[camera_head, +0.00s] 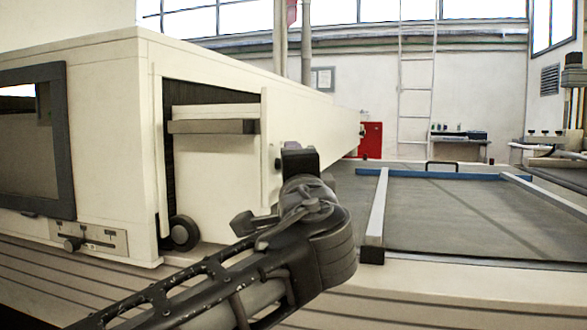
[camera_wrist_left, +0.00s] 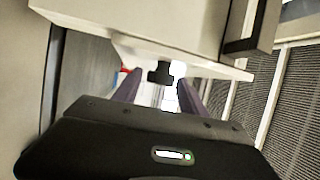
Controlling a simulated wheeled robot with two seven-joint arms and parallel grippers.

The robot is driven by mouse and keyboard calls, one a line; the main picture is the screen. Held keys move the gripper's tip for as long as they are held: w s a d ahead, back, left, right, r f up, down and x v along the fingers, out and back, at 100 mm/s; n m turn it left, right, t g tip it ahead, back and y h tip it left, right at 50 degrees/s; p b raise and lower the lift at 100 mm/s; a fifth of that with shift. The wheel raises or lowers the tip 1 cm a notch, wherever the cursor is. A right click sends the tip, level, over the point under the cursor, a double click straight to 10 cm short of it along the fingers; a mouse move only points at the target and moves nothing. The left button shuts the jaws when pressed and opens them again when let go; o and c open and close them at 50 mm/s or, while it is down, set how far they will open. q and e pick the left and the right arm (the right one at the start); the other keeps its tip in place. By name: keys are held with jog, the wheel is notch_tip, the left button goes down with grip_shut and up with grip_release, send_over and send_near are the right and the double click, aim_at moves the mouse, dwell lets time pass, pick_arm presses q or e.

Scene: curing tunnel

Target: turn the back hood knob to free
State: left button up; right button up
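A small black knob (camera_wrist_left: 160,73) shows in the left wrist view at the edge of a cream panel, between my left gripper's fingers. A small dark knob (camera_head: 278,164) shows in the head view on the tunnel's end side, just left of my left gripper (camera_head: 300,160). I cannot tell for certain that these are the same knob. In the left wrist view my left gripper (camera_wrist_left: 158,90) has its two fingers apart, and I see no contact with the knob. The knob's setting cannot be read. My right gripper is not in view.
The cream tunnel housing (camera_head: 100,130) fills the left, with a grey bar (camera_head: 212,127) across its opening. A round dark knob or wheel (camera_head: 184,233) sits at its lower corner, near a scale plate (camera_head: 90,236). A flat grey bed (camera_head: 470,215) with pale rails lies right.

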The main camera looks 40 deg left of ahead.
pick_arm(q)
jog(key=shift+o, duration=0.5)
jog(key=p+v, duration=0.1)
jog(key=v, duration=0.6)
jog(key=shift+s+d, duration=0.25)
jog(key=shift+d, duration=0.05)
jog(key=shift+f, duration=0.1)
